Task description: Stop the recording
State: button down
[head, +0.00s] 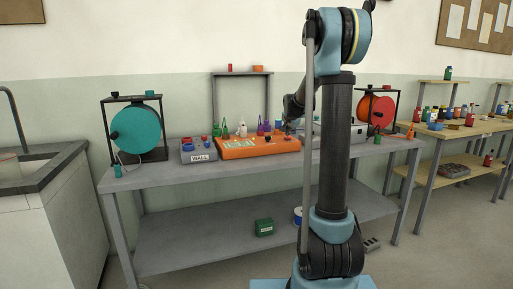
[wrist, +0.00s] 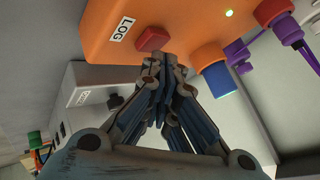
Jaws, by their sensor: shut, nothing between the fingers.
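An orange box (wrist: 195,25) fills the top of the wrist view, with a white LOG label (wrist: 121,29) on its face. A red button (wrist: 152,38) sits beside that label.
Blue (wrist: 215,78) and purple (wrist: 275,10) plugs stick out of the box close to my fingers. A pale box with a black knob (wrist: 115,102) stands at left. In the head view, a grey WALL box (head: 199,152) and a teal reel (head: 135,130) share the bench (head: 165,176).

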aim_at(289, 138)
jog(key=shift+f, duration=0.45)
dwell(0.5)
jog(key=shift+r, duration=0.95)
jog(key=shift+r, duration=0.1)
jog(key=shift+r, duration=2.95)
